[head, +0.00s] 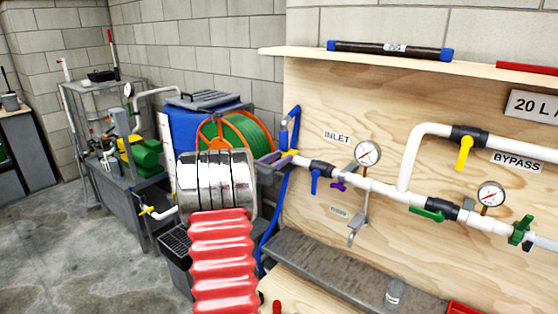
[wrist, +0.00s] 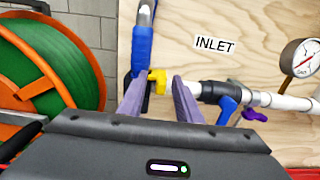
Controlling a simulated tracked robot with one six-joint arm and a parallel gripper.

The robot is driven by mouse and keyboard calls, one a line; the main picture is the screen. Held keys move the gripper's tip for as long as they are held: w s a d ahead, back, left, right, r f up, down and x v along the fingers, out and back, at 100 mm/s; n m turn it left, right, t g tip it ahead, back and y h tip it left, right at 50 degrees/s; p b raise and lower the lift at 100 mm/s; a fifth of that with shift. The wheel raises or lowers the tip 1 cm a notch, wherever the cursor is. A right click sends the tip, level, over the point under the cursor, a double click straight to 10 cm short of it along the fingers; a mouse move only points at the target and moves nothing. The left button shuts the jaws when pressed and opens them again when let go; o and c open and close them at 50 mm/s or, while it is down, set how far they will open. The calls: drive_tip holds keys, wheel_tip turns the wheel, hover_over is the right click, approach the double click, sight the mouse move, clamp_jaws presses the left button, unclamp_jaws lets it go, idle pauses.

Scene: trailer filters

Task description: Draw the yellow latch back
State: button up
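The yellow latch (wrist: 157,79) shows in the wrist view at the left end of the white inlet pipe, beside a blue hose fitting (wrist: 142,50). In the head view the latch (head: 291,153) is small and partly hidden by my gripper. My gripper (wrist: 157,88) has two purple-grey fingers spread apart, one on each side of the latch in the picture. No clear grip on it shows. In the head view my gripper (head: 279,158) is at the left end of the pipe; I cannot tell whether a finger touches the latch.
A blue-handled valve (head: 315,180), a purple handle (head: 338,184) and a pressure gauge (head: 367,153) sit close to the right along the pipe. An orange reel with green hose (wrist: 45,75) is to the left. A grey bench (head: 325,262) runs below the wooden panel.

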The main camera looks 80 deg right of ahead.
clamp_jaws()
drive_tip(key=shift+w, duration=0.1)
idle(0.5)
